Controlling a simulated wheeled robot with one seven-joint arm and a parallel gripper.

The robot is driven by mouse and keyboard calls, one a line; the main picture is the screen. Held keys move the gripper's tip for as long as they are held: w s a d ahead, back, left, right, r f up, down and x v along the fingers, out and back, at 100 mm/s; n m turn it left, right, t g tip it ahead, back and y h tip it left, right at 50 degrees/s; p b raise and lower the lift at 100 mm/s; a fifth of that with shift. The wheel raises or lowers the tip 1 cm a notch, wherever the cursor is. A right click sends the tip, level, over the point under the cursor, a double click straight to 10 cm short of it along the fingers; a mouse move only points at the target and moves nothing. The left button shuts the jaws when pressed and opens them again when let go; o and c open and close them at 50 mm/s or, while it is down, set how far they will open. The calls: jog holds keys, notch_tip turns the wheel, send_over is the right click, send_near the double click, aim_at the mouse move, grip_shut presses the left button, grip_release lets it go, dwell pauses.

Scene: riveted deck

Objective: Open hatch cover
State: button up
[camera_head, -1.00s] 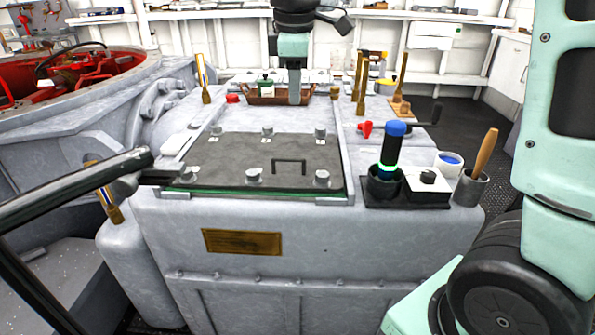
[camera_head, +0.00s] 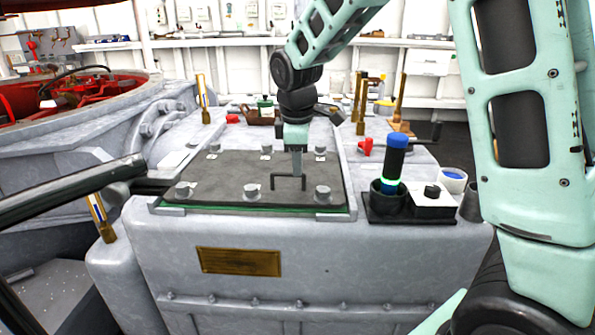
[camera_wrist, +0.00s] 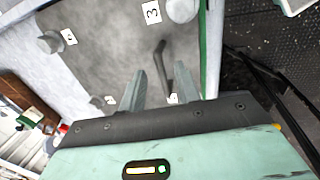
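The hatch cover (camera_head: 225,180) is a flat dark grey plate on the light grey housing, with green along its front edge; it lies closed. Several round knobs (camera_head: 252,191) sit around its edge. A dark bar handle (camera_head: 275,183) stands on its right part. My gripper (camera_head: 298,170) points down above the cover, right at the handle in the picture. In the wrist view my gripper (camera_wrist: 160,76) is open, and the handle (camera_wrist: 163,52) shows between and beyond the fingertips, close to the right finger. I cannot tell whether they touch. Number labels lie beside the knobs.
Right of the cover, a black tray (camera_head: 405,215) holds a blue-topped cylinder (camera_head: 395,160) and a white box. A red knob (camera_head: 366,147) and brass-ended handles (camera_head: 360,115) stand behind. A black bar (camera_head: 80,190) reaches in from the left. A brass plate (camera_head: 238,261) marks the front.

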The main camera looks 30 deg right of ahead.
aim_at(298, 181)
jog(key=shift+w+d+f, duration=0.15)
jog(key=shift+f, duration=0.85)
grip_shut()
jog(key=w+d+p, duration=0.2)
jog(key=w, duration=0.1)
jog(key=shift+r, duration=0.2)
jog(key=shift+w+d+f, duration=0.1)
jog(key=shift+w+d, duration=0.2)
jog(key=shift+w, duration=0.2)
grip_release()
jog(key=shift+s+f, duration=0.1)
jog(key=shift+s, duration=0.05)
